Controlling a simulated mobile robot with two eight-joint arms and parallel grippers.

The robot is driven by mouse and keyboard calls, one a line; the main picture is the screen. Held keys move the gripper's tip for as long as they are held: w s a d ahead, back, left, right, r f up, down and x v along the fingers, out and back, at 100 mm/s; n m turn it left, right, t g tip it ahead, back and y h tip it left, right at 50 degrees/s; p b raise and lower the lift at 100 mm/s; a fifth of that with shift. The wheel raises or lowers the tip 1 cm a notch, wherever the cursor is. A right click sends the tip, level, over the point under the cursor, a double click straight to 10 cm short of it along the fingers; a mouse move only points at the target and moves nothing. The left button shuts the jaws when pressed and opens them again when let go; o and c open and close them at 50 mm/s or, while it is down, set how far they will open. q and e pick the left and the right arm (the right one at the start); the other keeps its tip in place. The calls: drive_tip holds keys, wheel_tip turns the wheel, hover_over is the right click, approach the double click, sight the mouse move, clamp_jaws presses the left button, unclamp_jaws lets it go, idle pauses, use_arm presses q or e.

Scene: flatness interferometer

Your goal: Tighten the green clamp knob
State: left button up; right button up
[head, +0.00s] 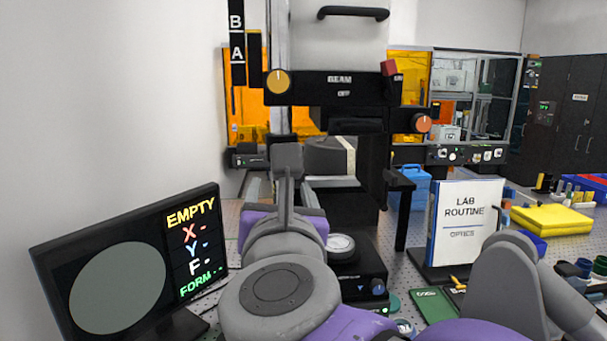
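I cannot make out a green clamp knob for certain. A small green disc (393,302) lies low beside the black stage unit, partly hidden, and I cannot tell what it is. My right gripper (287,158), on the grey and purple arm that appears to come in from the right, is raised in front of the interferometer (330,88), near its left column. I see it from behind, so its fingertips and anything between them are hidden. My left gripper is not in view.
A yellow knob (278,81), a red knob (389,67) and an orange knob (423,124) sit on the machine. A monitor (120,270) reading EMPTY stands at left. A LAB ROUTINE binder (465,222) and a green notebook (437,305) are at right. My arm covers the front middle.

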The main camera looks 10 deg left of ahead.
drive_tip(key=x, duration=1)
drive_tip(key=shift+w+p, duration=0.3)
drive_tip(key=shift+p, duration=0.05)
drive_tip(key=shift+d, duration=0.15)
drive_tip(key=shift+r, duration=0.1)
clamp_jaws()
